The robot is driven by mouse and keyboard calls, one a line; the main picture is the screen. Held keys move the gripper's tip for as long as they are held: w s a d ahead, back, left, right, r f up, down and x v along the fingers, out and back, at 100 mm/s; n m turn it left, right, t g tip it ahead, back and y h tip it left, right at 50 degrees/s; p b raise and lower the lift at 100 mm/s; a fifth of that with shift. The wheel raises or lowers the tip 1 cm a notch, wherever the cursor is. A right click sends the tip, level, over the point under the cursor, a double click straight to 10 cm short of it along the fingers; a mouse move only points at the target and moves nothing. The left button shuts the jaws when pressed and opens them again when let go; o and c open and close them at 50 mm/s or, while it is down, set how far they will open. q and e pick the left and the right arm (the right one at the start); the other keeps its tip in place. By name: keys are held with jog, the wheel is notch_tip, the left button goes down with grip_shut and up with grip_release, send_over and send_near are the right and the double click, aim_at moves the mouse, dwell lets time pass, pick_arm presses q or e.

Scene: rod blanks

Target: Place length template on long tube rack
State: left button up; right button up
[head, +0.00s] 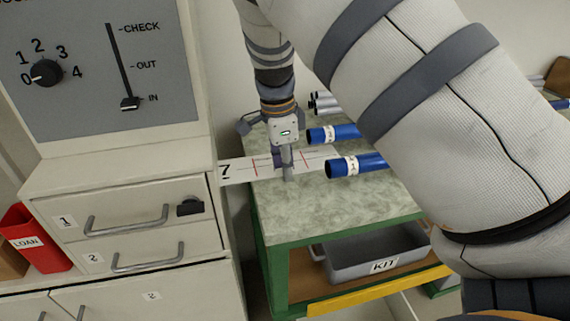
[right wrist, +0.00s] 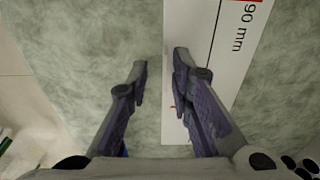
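The length template (head: 238,171) is a flat white strip with red lines and a large "7" at its left end. It lies on the mottled green worktop, and its left end reaches past the worktop's left edge. The right wrist view shows part of the strip (right wrist: 190,20) with "90 mm" on it. My right gripper (head: 286,172) points down over the strip. Its fingers (right wrist: 160,75) are apart, with worktop and the strip's edge showing between them; one finger overlaps the strip in the picture. I cannot make out the long tube rack. My left gripper is not in view.
Two labelled blue tubes (head: 360,165) lie right of the gripper, partly behind my arm; silver tubes (head: 325,103) lie further back. A grey KIT bin (head: 375,247) is on the lower shelf. A drawer cabinet (head: 130,205) and red LOAN holder (head: 35,240) stand at left.

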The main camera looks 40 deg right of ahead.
notch_tip(320, 180, up, 12)
jog(key=a, duration=0.1)
jog(key=shift+w+r, duration=0.15)
jog(key=shift+w, duration=0.05)
dwell(0.6)
